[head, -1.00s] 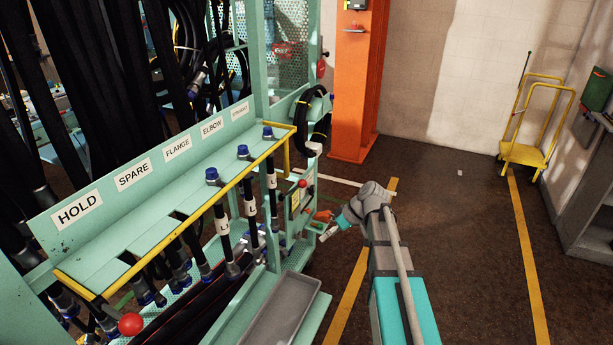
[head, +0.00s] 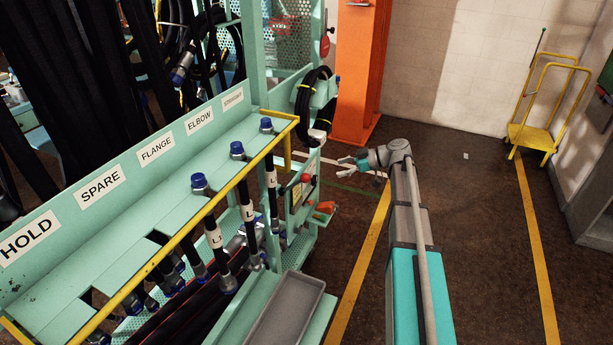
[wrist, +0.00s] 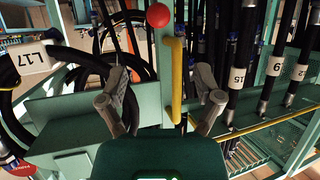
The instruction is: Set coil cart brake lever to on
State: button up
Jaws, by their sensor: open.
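My gripper (head: 348,162) is open and empty, off the right end of the green rack cart (head: 262,122), with its fingers pointing left toward it. In the wrist view my spread fingers (wrist: 160,74) frame a short yellow bar (wrist: 176,82) on a green post. A red ball knob (wrist: 158,15) shows above the bar, beyond the fingertips. In the head view a red knob (head: 306,178) sits at the cart's end, and an orange handle (head: 325,207) is lower down. I cannot tell which part is the brake lever or its setting. I see no contact.
A coiled black hose (head: 312,98) hangs near the cart's end. Hoses with blue caps (head: 199,182) stand in the rack behind a yellow rail (head: 178,240). An orange column (head: 358,70) stands behind. A yellow trolley (head: 530,135) is far right. The floor between is clear.

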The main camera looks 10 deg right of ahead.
aim_at(304, 178)
jog(key=shift+d+f, duration=0.1)
jog(key=shift+d, duration=0.25)
jog(key=b+x, duration=0.5)
jog(key=x, duration=0.8)
jog(key=shift+w+a+f, duration=0.1)
jog(key=shift+w+f, duration=0.05)
jog(key=shift+w, duration=0.05)
grip_shut()
jog(key=shift+a, duration=0.25)
jog(key=shift+d, duration=0.15)
jog(key=shift+f+b, duration=0.1)
jog(key=shift+b, duration=0.25)
